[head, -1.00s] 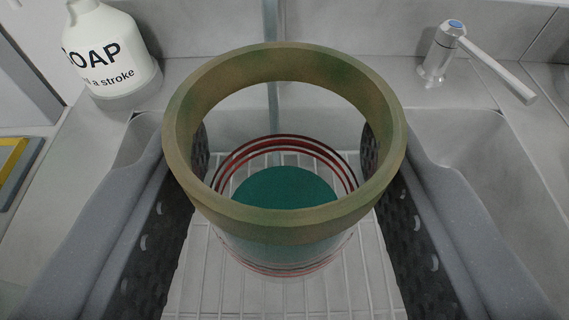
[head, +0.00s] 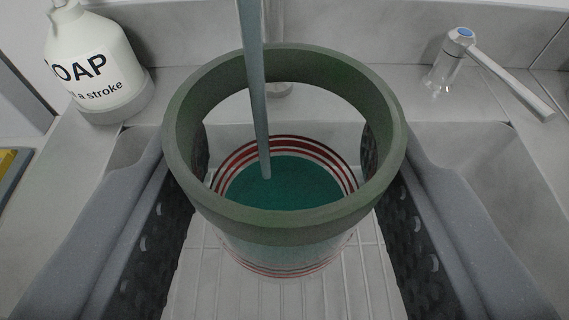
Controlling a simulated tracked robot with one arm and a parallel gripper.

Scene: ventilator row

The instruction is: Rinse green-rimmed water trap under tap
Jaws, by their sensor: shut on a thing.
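The water trap (head: 300,225) is a clear cup with a thick green rim and red rings lower down. My gripper (head: 284,165) is shut on it, one dark finger on each side just below the rim. The trap is upright over the sink, with teal liquid (head: 285,190) inside. A thin grey-blue stream (head: 254,90) comes down from the top of the picture through the rim's opening and meets the liquid. The tap's outlet is out of view.
The sink (head: 450,150) has a wire grid (head: 330,290) at its bottom. A tap lever (head: 500,70) with a blue cap stands at the back right. A white soap bottle (head: 92,70) stands at the back left. A yellow-edged item (head: 10,165) shows at the far left.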

